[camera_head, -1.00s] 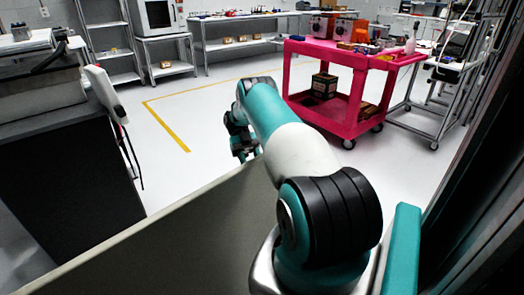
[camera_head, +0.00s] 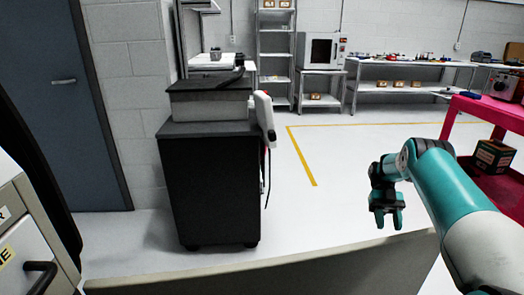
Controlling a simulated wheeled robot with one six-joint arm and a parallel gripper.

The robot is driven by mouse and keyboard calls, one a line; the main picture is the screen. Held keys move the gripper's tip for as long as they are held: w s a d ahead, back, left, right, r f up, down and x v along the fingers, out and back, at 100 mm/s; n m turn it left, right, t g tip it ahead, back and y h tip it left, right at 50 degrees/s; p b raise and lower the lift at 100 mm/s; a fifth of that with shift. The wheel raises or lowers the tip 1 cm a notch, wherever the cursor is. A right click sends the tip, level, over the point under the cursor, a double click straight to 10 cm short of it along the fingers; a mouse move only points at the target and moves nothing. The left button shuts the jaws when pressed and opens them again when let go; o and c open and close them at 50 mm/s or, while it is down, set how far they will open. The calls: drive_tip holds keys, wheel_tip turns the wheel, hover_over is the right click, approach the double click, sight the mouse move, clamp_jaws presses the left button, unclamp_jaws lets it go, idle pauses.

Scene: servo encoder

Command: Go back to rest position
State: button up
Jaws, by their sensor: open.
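My gripper (camera_head: 388,218) hangs at the end of my teal and white arm (camera_head: 450,190), at the right of the head view. Its two short teal fingers point down and stand apart, with nothing between them. It is in the air above the pale floor, just beyond the top edge of a light panel in the foreground. The lower part of my arm is cut off by the frame's right and bottom edges.
A black cabinet (camera_head: 208,190) with grey equipment on top stands left of my gripper. A pink cart (camera_head: 503,190) is at the right edge. A drawer unit (camera_head: 30,250) is at lower left, a blue door (camera_head: 80,120) behind. Open floor (camera_head: 340,165) lies beyond, with yellow lines.

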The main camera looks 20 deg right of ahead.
drive_tip(key=w+a+r+m+t+h+p, duration=0.2)
drive_tip(key=a+r+m+t+h+p, duration=0.6)
drive_tip(key=a+r, duration=1.4)
drive_tip(key=s+a+r+m+t+y, duration=0.2)
drive_tip(key=s+a+r+m, duration=0.3)
drive_tip(key=s, duration=0.6)
drive_tip(key=s+a+r+m+t+y, duration=0.1)
drive_tip(key=s+a+r+m+y, duration=0.2)
drive_tip(key=s+a+r+m, duration=0.3)
drive_tip(key=s+a+m, duration=0.4)
drive_tip(key=a, duration=0.2)
drive_tip(key=shift+s+a+r+t+y, duration=0.15)
drive_tip(key=shift+s+r+t+y, duration=0.15)
drive_tip(key=shift+s+t+y, duration=0.1)
